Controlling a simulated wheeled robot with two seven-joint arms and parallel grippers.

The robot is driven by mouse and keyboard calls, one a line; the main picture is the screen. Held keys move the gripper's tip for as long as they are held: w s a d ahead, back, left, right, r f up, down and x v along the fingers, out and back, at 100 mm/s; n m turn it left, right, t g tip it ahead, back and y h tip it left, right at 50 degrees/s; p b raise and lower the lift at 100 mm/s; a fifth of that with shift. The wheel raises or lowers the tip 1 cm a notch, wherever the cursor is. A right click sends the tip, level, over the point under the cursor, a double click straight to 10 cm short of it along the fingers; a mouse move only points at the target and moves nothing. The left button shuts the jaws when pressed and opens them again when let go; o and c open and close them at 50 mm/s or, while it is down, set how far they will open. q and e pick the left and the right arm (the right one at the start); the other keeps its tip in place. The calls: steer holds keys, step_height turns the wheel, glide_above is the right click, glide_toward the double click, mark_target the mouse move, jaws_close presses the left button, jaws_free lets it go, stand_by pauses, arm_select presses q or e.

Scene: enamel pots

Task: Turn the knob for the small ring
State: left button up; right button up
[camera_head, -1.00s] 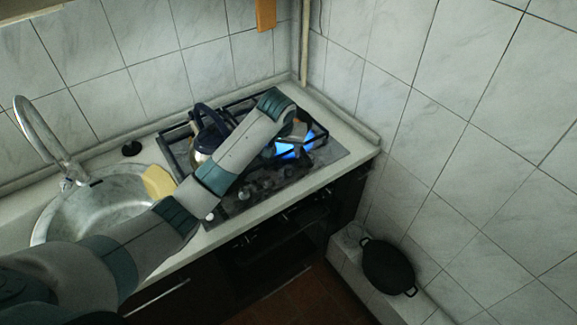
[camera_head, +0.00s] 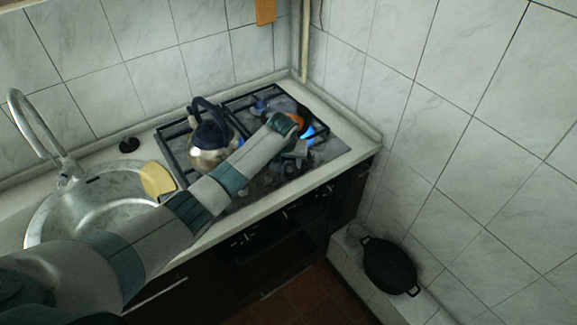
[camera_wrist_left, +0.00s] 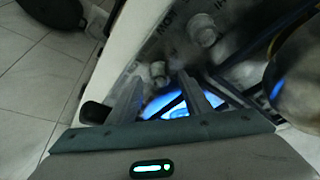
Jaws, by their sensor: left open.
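The gas hob (camera_head: 340,150) is set in the counter, and its knobs are largely hidden behind my left arm in the head view. In the left wrist view one pale knob (camera_wrist_left: 158,72) sits between the fingertip lines of my open left gripper (camera_wrist_left: 158,82). Whether the fingers touch it I cannot tell. A second knob (camera_wrist_left: 203,28) stands beyond, up and to the right. A blue glow (camera_head: 308,132) shows on the hob just beyond my gripper (camera_head: 297,153), and it also shows between the fingers in the wrist view (camera_wrist_left: 175,106). Which knob serves the small ring is unclear.
A steel kettle (camera_head: 212,150) with a dark handle stands on the hob left of my forearm. The sink (camera_head: 95,210), with a yellow sponge (camera_head: 157,180), lies further left. A black pan (camera_head: 388,266) rests on the low tiled ledge at right.

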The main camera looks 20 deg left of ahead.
arm_select(q)
steer(key=shift+w+f, duration=0.15)
steer(key=shift+f, duration=0.2)
steer(key=c, duration=1.1)
steer(key=shift+o, duration=0.2)
